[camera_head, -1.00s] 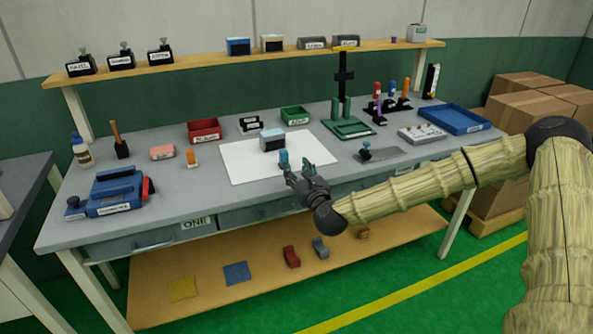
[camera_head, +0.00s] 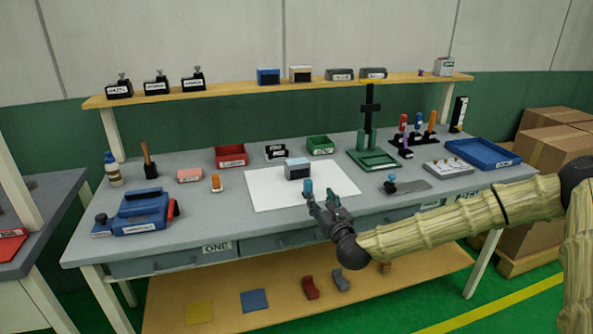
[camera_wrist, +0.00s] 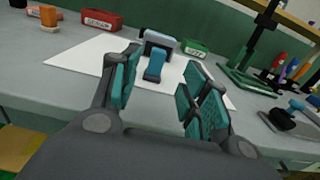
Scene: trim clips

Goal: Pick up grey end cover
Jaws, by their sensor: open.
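My gripper (camera_head: 323,204) is open and empty above the front edge of the workbench. In the wrist view its fingers (camera_wrist: 160,90) are spread apart. Which piece is the grey end cover is not certain. Two grey labelled blocks, one (camera_head: 339,75) and another (camera_head: 373,73), sit on the upper shelf. A grey curved piece (camera_head: 341,284) lies on the lower shelf beside a red one (camera_head: 310,288). A grey-blue block (camera_head: 297,168) stands on the white sheet (camera_head: 265,194), with a small blue piece (camera_head: 308,187) in front; neither is touched.
The upper shelf (camera_head: 225,87) also holds black stamps, a blue block (camera_head: 268,76) and a beige block (camera_head: 300,74). A green press stand (camera_head: 371,160) and blue tray (camera_head: 483,153) are at the right. A blue device (camera_head: 140,211) is at the left. The lower shelf's middle is partly clear.

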